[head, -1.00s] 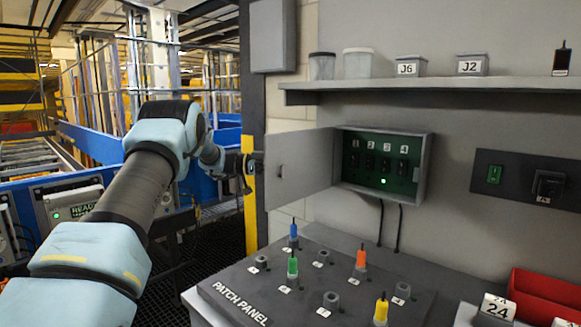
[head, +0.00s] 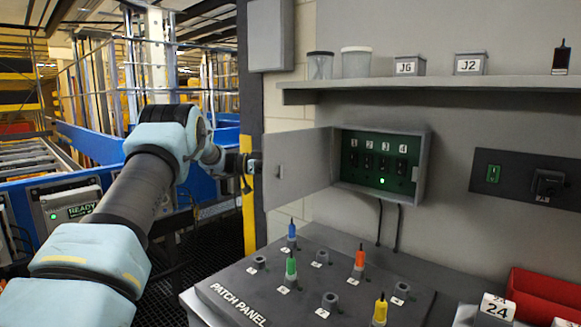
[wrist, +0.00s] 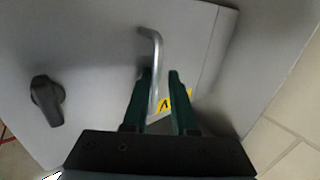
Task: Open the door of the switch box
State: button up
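The switch box (head: 424,168) is on the wall, and its grey door (head: 305,165) stands wide open, swung out to the left. Inside is a green panel with numbered black switches and a lit green light. My gripper (head: 256,165) is at the door's free left edge, its fingertips mostly hidden behind the door. In the wrist view the door's outer face (wrist: 90,50) carries a bent metal handle (wrist: 153,45) and a black knob (wrist: 47,100). The gripper's green fingers (wrist: 160,75) stand apart on either side of the handle, with a visible gap.
Below the box is a patch panel (head: 238,300) with several coloured plugs. A shelf (head: 430,88) with jars and labelled boxes runs above. A red bin (head: 540,295) sits at lower right. A yellow-and-dark post (head: 248,200) stands behind my gripper.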

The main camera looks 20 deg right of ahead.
jog(key=shift+a+f, duration=0.2)
jog(key=b+v, duration=0.3)
jog(key=v, duration=0.7)
jog(key=shift+w+a+r+b, duration=0.15)
jog(key=shift+w+a+b, duration=0.05)
jog(key=shift+b, duration=0.2)
